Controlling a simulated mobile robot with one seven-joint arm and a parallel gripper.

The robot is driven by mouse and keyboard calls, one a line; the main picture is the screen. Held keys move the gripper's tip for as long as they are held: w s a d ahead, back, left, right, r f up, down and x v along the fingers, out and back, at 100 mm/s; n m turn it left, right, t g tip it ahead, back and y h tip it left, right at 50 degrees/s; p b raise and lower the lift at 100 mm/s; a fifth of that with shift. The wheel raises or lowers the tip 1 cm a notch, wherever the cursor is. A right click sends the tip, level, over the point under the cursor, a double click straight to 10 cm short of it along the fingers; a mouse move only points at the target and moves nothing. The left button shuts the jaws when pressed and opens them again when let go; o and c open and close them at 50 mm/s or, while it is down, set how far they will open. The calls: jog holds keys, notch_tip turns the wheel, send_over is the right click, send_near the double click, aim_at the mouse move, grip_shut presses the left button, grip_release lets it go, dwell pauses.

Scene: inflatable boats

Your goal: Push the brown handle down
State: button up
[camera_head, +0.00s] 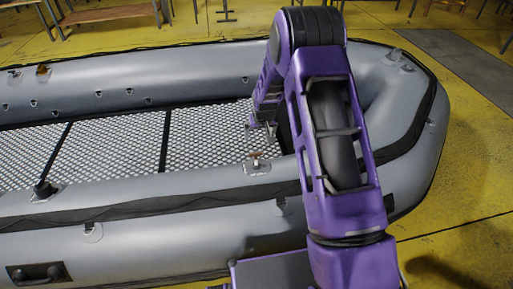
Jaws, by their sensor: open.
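A small brown handle (256,155) sits on a grey patch on top of the near tube of the grey inflatable boat (180,212). A similar brown fitting (42,70) is on the far tube at the upper left. My gripper (262,130) hangs from the purple arm over the boat's interior, just above and behind the near handle in the picture. It looks apart from that handle, though the exact gap is hard to tell. It is open, with nothing seen between its fingers. My forearm hides part of the boat's right end.
The boat has a metal-patterned floor (115,145) with dark seams. A black fitting (43,188) stands on the near tube at left, and a black grip (38,274) is on its side. Wooden tables (105,14) stand behind on the yellow floor (465,200).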

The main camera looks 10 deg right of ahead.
aim_at(256, 153)
jog(key=b+x, duration=0.2)
jog(key=x, duration=1.5)
jog(key=shift+r, duration=0.1)
jog(key=shift+w, duration=0.1)
grip_shut()
